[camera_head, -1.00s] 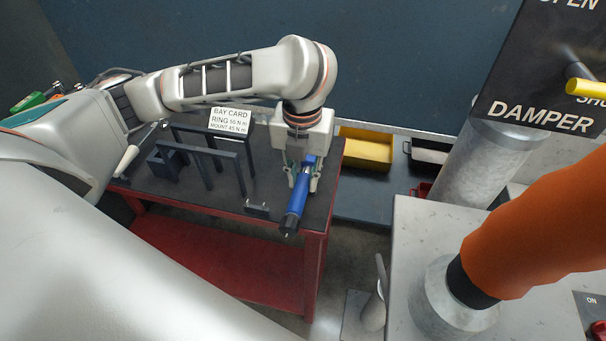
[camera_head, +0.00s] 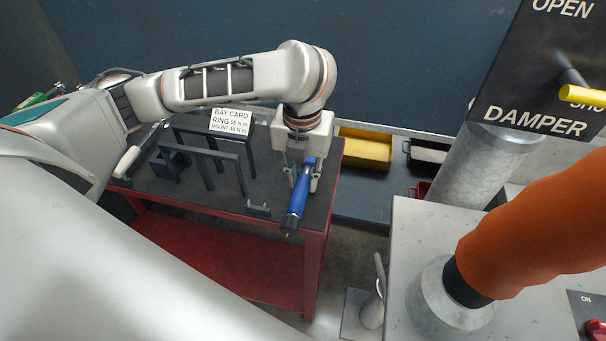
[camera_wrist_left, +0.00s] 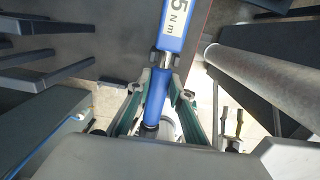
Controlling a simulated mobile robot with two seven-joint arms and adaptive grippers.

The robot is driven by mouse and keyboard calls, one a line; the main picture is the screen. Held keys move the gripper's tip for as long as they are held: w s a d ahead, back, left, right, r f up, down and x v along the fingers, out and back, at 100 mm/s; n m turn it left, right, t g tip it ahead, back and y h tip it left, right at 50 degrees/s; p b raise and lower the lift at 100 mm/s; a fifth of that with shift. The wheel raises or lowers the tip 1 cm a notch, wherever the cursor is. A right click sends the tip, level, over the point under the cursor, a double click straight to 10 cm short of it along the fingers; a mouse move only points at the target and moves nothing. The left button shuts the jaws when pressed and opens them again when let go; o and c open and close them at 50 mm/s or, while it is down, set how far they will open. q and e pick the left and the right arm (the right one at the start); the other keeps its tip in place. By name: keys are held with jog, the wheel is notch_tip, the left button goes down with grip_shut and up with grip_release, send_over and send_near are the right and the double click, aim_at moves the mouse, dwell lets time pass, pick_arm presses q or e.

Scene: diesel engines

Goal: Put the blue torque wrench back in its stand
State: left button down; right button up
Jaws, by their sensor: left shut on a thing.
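The blue torque wrench (camera_head: 298,200) is in my left gripper (camera_head: 303,182), over the right end of the red-framed table. Its near end points toward the table's front edge. In the left wrist view the wrench (camera_wrist_left: 157,92) runs between the two fingers of my left gripper (camera_wrist_left: 163,88), which are shut on it, and a white label ending in "5 N m" shows on its body. A dark stand (camera_head: 223,160) with upright frames is on the table, left of the gripper. I cannot tell from these views how high the wrench is above the table. My right gripper is not in view.
A white bay card (camera_head: 231,121) stands behind the stand. A second wrench with a pale handle (camera_head: 127,161) lies at the table's left. A small dark bracket (camera_head: 257,209) sits near the front edge. A yellow bin (camera_head: 366,150) is right of the table; an orange pipe (camera_head: 540,235) is far right.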

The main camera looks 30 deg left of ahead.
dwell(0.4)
pick_arm(q)
jog(key=c, duration=1.7)
grip_release()
jog(key=shift+o, duration=1.3)
jog(key=shift+r, duration=0.1)
jog(key=shift+r+p, duration=0.35)
jog(key=shift+p, duration=0.45)
jog(key=shift+r+p, duration=0.45)
jog(key=shift+p, duration=0.4)
